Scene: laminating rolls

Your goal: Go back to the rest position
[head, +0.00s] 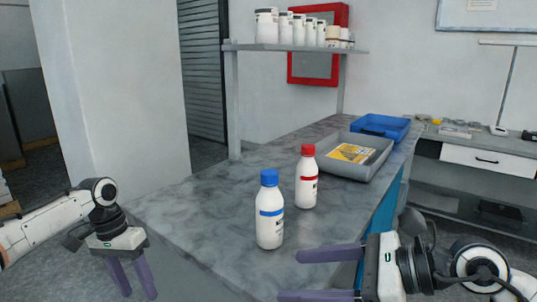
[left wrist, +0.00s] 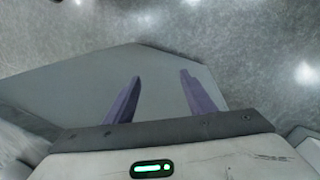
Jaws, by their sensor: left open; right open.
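My left gripper (head: 133,278) is at the lower left of the head view, off the near left edge of the table, with its purple fingers apart and pointing down. In the left wrist view its fingers (left wrist: 160,90) are apart with nothing between them. My right gripper (head: 288,275) is at the lower right of the head view, fingers apart and pointing left, empty. A white bottle with a blue cap (head: 270,212) stands upright on the table, apart from both grippers. A white bottle with a red cap (head: 306,180) stands upright just behind it to the right.
A grey marbled table (head: 205,205) runs away from me. A grey tray (head: 382,168) holding a yellow item and a blue tray (head: 392,124) sit toward its far right. A shelf (head: 290,47) with several white containers stands above the back. The table's left part is clear.

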